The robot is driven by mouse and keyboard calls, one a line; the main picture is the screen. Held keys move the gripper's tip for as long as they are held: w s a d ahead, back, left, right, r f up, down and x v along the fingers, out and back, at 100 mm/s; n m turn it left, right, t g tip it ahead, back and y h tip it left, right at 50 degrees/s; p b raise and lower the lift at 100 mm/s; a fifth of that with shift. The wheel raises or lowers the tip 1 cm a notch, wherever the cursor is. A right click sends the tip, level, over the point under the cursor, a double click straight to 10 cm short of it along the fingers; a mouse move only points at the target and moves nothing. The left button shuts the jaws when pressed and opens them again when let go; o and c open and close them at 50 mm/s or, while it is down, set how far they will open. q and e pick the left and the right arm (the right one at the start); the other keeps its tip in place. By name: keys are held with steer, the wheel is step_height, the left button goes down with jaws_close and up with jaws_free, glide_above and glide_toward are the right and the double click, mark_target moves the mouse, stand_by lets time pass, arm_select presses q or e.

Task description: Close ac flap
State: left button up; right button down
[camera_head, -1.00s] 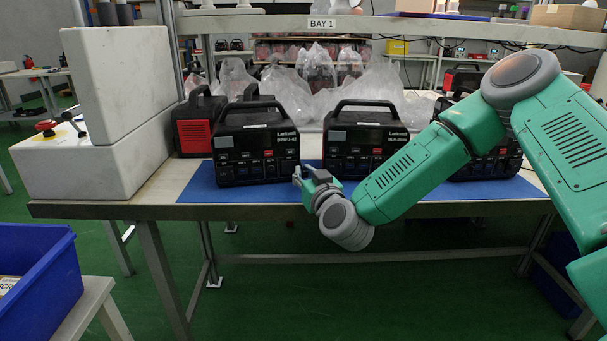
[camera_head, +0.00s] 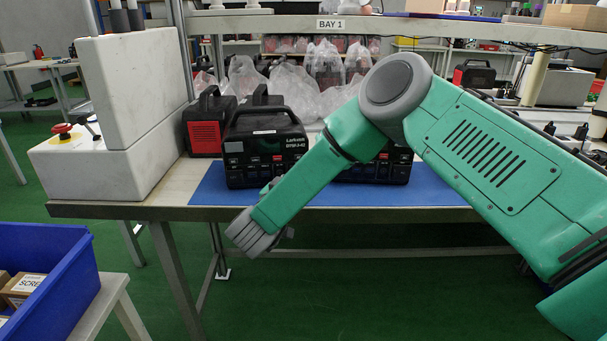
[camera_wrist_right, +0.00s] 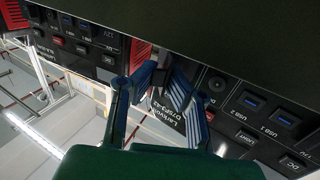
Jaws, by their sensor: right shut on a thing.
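A black power station (camera_head: 262,145) with a carry handle stands on the blue mat (camera_head: 430,188), its front towards me. My right arm reaches across from the right, its wrist low in front of this station; the fingers are mostly hidden behind the arm. In the right wrist view the front panel (camera_wrist_right: 235,105) appears upside down, with USB and DC ports and a label. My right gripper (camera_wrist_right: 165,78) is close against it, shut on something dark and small. I cannot tell whether that is the AC flap. My left gripper is not in view.
A second power station (camera_head: 385,168) is partly behind my right arm. A red-and-black unit (camera_head: 205,122) stands behind the first at left. A white block-shaped machine (camera_head: 110,160) fills the table's left end. A blue bin (camera_head: 45,265) is at front left.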

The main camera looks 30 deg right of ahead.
steer(key=m+g, duration=0.1)
steer(key=g+h, duration=0.1)
steer(key=m+g+h, duration=0.1)
steer(key=g, duration=0.1)
steer(key=shift+w+a+f+m, duration=0.3)
steer(key=shift+a+f, duration=0.05)
steer(key=shift+a, duration=0.05)
steer(key=shift+w+a+f+m+g+h+b, duration=0.2)
steer(key=shift+m+g+b, duration=0.3)
steer(key=shift+m+g, duration=0.35)
steer(key=shift+w+a+r+m+g+h+b, duration=0.1)
steer(key=shift+w+m+g+h+b, duration=0.3)
steer(key=shift+g, duration=0.65)
steer(key=shift+s+m+g, duration=0.15)
steer(key=shift+m+g, duration=0.1)
steer(key=shift+g, duration=0.15)
steer(key=c, duration=1.6)
jaws_free()
steer(key=shift+r, duration=0.2)
steer(key=shift+r, duration=0.15)
